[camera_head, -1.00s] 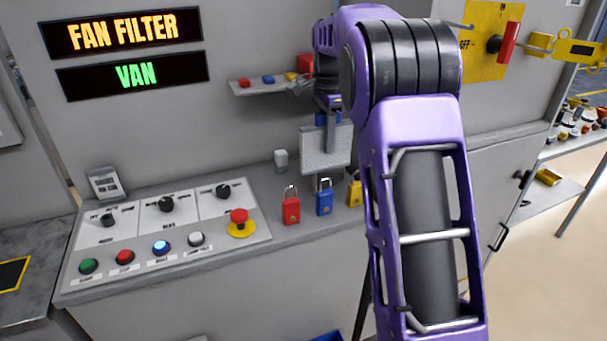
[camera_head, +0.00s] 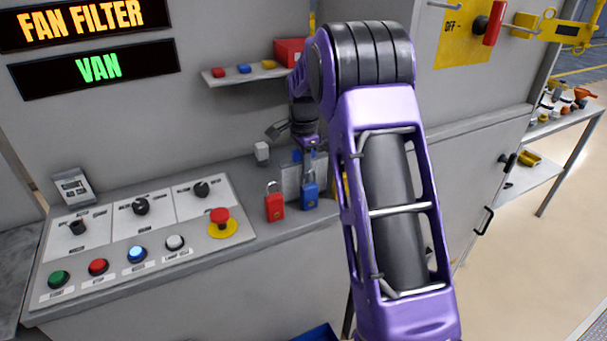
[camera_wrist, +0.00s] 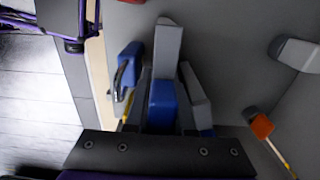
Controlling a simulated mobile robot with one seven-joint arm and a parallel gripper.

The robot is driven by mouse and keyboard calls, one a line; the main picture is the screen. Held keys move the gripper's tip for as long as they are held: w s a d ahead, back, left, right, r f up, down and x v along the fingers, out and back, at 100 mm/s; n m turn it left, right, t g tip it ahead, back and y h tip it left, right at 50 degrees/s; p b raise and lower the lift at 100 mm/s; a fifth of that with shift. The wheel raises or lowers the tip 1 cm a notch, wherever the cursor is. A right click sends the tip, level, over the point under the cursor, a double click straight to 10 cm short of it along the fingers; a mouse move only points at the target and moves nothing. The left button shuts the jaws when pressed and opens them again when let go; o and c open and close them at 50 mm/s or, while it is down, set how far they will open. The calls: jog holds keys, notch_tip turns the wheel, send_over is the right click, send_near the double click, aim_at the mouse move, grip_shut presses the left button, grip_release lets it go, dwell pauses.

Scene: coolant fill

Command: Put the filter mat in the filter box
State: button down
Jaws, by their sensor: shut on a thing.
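The filter mat (camera_head: 290,180) is a pale grey, flat panel, held upright just behind the padlocks in the head view. My gripper (camera_head: 307,158) is shut on its upper part, low over the back of the console ledge. The blue padlock and my arm hide part of the mat. In the wrist view a narrow grey piece between the jaws (camera_wrist: 167,50) looks like the mat nearly edge-on, with a blue part in front of it. I cannot tell whether the mat touches the ledge. I cannot make out a filter box in either view.
A red padlock (camera_head: 275,205) and a blue padlock (camera_head: 310,195) stand close to the mat. The control panel with an emergency stop (camera_head: 220,216) lies to the left. A shelf (camera_head: 245,76) with small coloured items is above. A blue container (camera_head: 316,334) shows at the bottom edge.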

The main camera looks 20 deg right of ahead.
jog(key=shift+f, duration=0.25)
jog(key=shift+f, duration=0.15)
jog(key=c, duration=1.1)
grip_release()
jog(key=shift+o, duration=0.2)
